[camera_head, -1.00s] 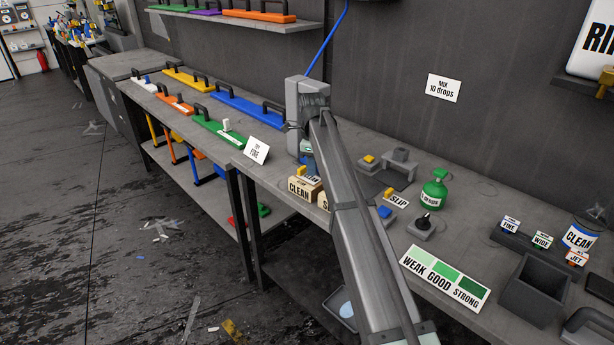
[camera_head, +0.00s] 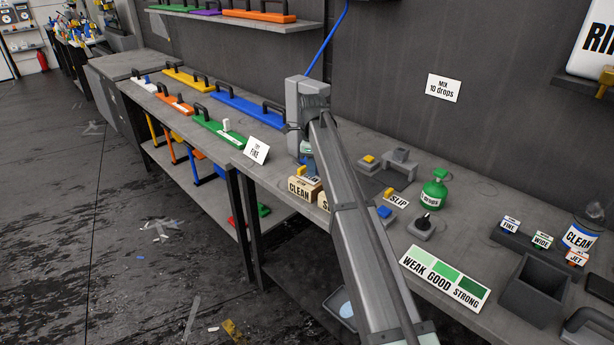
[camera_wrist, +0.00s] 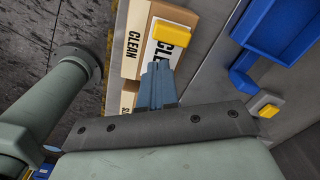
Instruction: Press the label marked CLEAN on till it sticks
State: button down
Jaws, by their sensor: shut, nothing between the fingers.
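The white label marked CLEAN (camera_wrist: 159,53) lies on top of a tan block, with a yellow tab (camera_wrist: 174,31) on it. Only its first letters show in the wrist view. The block (camera_wrist: 133,48) also has CLEAN on its side. In the head view the block (camera_head: 299,188) stands near the bench's front edge, the label on top partly covered by my arm. My gripper (camera_wrist: 155,66) is shut and empty, its fingertips right at the label's near edge beside the yellow tab. I cannot tell whether they touch it.
A second tan block (camera_head: 325,201) stands beside the first, partly behind my arm. A green bottle (camera_head: 435,190) and a black-knobbed base (camera_head: 421,228) stand farther right. A blue tray (camera_wrist: 285,22) shows in the wrist view.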

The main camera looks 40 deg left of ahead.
aim_at(312, 179)
jog(key=shift+f, duration=0.75)
dwell(0.6)
jog(key=shift+r, duration=3.6)
